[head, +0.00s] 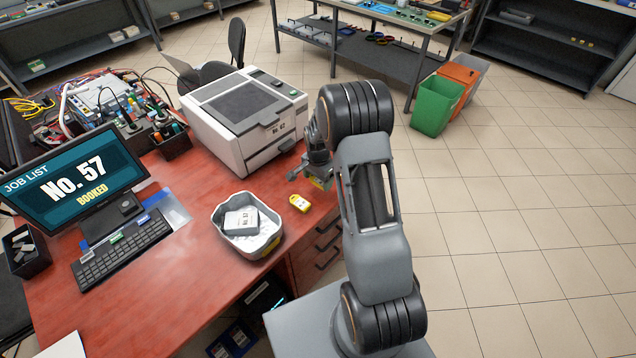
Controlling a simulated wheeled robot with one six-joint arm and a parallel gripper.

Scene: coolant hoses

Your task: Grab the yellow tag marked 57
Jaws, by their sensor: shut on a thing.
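A yellow tag (299,203) lies on the red desk near its right edge, between the grey tray and my gripper. Its marking is too small to read. My gripper (308,177) is just beyond this tag, in front of the white machine, and is apart from it. It is shut on a small yellow thing (321,183), mostly hidden by the jaws; no number on it can be read. The monitor (75,180) at left reads "No. 57 BOOKED".
A grey tray (219,213) holds a block labelled "No. 57" on white material. A white boxy machine (205,137) stands behind. A keyboard (125,248) lies at left. Green (437,108) and orange (462,75) bins stand on the floor. The desk's front is clear.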

